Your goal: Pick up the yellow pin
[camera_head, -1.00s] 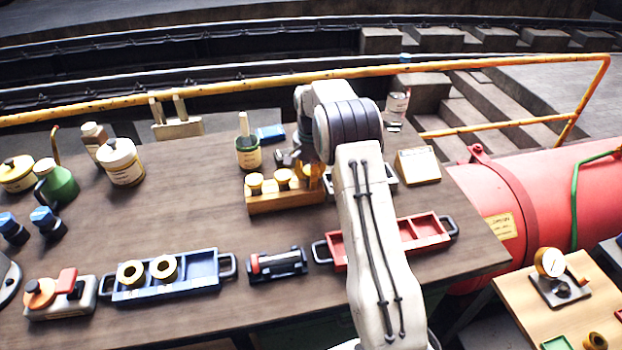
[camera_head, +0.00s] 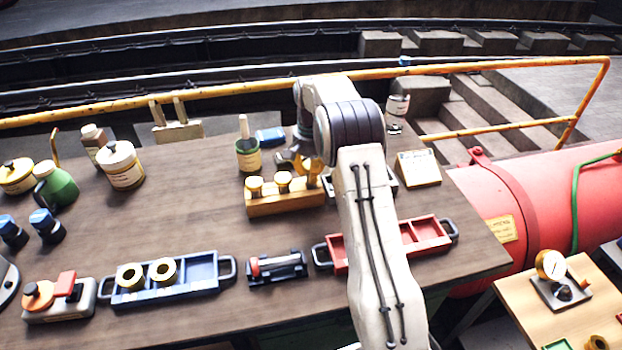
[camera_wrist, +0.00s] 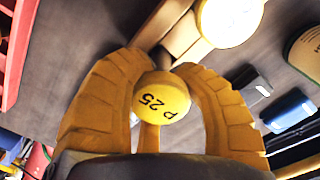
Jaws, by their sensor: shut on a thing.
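The yellow pin (camera_wrist: 161,97) has a round cap marked "P 25" and sits between the two yellow fingers of my gripper (camera_wrist: 158,112) in the wrist view. The fingers are shut on it, and part of its stem shows below the cap. In the head view my gripper (camera_head: 304,163) is at the right end of a wooden pin rack (camera_head: 285,202), partly hidden by my arm. I cannot tell whether the held pin is clear of the rack.
A green-banded pot with a brush (camera_head: 248,158) and a blue box (camera_head: 270,136) stand behind the rack. A red tray (camera_head: 428,236), a blue tray (camera_head: 190,287) and a black fixture (camera_head: 277,269) lie in front.

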